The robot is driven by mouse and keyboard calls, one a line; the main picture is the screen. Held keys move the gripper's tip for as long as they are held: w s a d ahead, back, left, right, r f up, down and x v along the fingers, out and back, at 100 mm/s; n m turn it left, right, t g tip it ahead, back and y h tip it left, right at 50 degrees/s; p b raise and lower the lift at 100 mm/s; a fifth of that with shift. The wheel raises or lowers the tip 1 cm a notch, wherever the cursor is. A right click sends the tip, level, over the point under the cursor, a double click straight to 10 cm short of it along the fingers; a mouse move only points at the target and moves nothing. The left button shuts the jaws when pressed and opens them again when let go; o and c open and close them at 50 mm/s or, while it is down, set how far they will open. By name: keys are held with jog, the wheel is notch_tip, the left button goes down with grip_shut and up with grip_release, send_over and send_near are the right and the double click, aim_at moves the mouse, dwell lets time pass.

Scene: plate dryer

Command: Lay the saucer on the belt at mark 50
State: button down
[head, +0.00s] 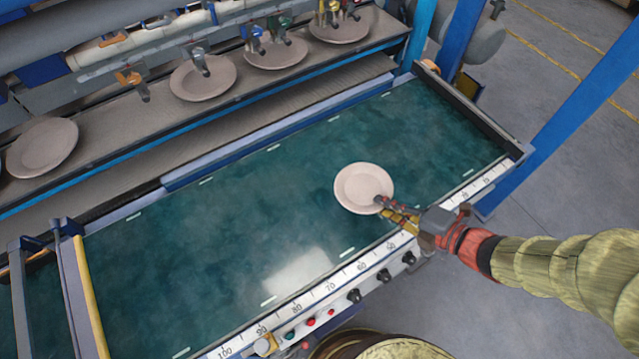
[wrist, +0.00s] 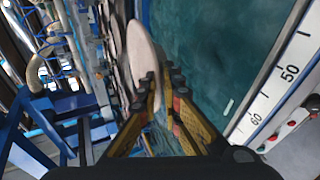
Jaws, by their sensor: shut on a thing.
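The saucer (head: 363,184) is pale pinkish-white and round, over the right half of the green belt (head: 240,215). My gripper (head: 381,203) comes in from the right and is shut on the saucer's near rim. In the wrist view the saucer (wrist: 141,58) shows nearly edge-on at the gripper fingers (wrist: 160,90). I cannot tell whether its underside touches the belt.
Several similar plates (head: 203,77) rest on the rack behind the belt, some under coloured clamps. Knobs and buttons (head: 354,296) line the front panel below the scale. A yellow-edged frame (head: 84,290) crosses the belt at left. Blue posts (head: 575,110) stand at right. The belt's middle is clear.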

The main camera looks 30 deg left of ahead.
aim_at(367, 186)
jog(key=shift+s+a+r, duration=0.1)
jog(key=shift+s+a, duration=0.2)
jog(key=shift+s, duration=0.05)
jog(key=shift+w+a+g, duration=0.15)
jog(key=shift+a+g, duration=0.15)
jog(key=shift+a, duration=0.05)
jog(key=w+a+f+b, duration=0.2)
jog(key=w+a, duration=0.1)
jog(key=w+a+f+b, duration=0.1)
jog(key=w+a, duration=0.1)
jog(key=shift+a+f, duration=0.15)
jog(key=shift+f, duration=0.25)
jog(key=w+a+f+b, duration=0.1)
jog(key=w+a+f, duration=0.1)
jog(key=f, duration=0.1)
jog(key=w+a+f+b, duration=0.1)
jog(key=f, duration=0.1)
jog(key=shift+w+a+f+b, duration=0.1)
jog(key=shift+w+a+b, duration=0.2)
jog(key=shift+w, duration=0.1)
jog(key=shift+w+a+f, duration=0.1)
jog(key=shift+a+f, duration=0.05)
jog(key=shift+f, duration=0.1)
notch_tip(367, 186, down, 3)
jog(key=shift+w+a+f+b, duration=0.1)
jog(key=shift+w+f+b, duration=0.1)
jog(key=shift+b, duration=0.95)
jog(key=shift+r, duration=0.1)
jog(key=shift+s, duration=0.1)
